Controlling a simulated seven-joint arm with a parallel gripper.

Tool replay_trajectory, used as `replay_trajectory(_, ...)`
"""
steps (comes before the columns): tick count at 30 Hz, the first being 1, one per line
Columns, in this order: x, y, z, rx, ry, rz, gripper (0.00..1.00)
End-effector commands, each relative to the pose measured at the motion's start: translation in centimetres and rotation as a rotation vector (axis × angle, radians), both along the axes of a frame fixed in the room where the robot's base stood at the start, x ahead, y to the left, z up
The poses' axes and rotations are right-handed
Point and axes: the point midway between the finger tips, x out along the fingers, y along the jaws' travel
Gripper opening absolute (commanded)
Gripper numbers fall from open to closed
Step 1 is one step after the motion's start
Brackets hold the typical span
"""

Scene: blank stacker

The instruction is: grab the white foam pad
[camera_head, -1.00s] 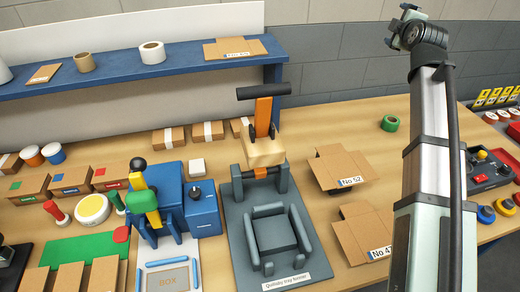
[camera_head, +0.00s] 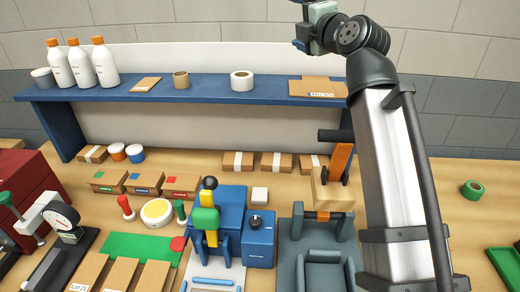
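My arm (camera_head: 400,170) rises on the right side of the view, well apart from the block. Its upper joint is at the top edge of the picture, and my gripper does not show.
A grey tray former (camera_head: 297,245) with an orange lever stands right of the blue machine, partly behind my arm. A blue shelf (camera_head: 215,96) with bottles and tape rolls runs above the table. Small boxes (camera_head: 238,163) line the back.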

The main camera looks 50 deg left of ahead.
Motion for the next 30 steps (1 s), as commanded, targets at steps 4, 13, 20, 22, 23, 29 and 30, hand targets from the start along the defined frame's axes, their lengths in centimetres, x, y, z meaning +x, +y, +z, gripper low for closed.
replay_trajectory(4,-7.1,3.5,0.3,-0.048,-0.065,0.135,0.94)
replay_trajectory(13,-20.1,10.8,-3.3,-0.262,-0.132,0.409,0.94)
replay_trajectory(20,-28.6,16.8,-12.1,-0.634,-0.071,0.589,0.94)
replay_trajectory(22,-30.4,18.0,-15.3,-0.769,-0.035,0.612,0.94)
replay_trajectory(23,-31.0,18.3,-16.5,-0.823,-0.02,0.615,0.94)
replay_trajectory(29,-32.8,18.9,-23.1,-1.131,0.094,0.564,0.94)
replay_trajectory(30,-32.7,18.8,-24.3,-1.186,0.121,0.537,0.94)
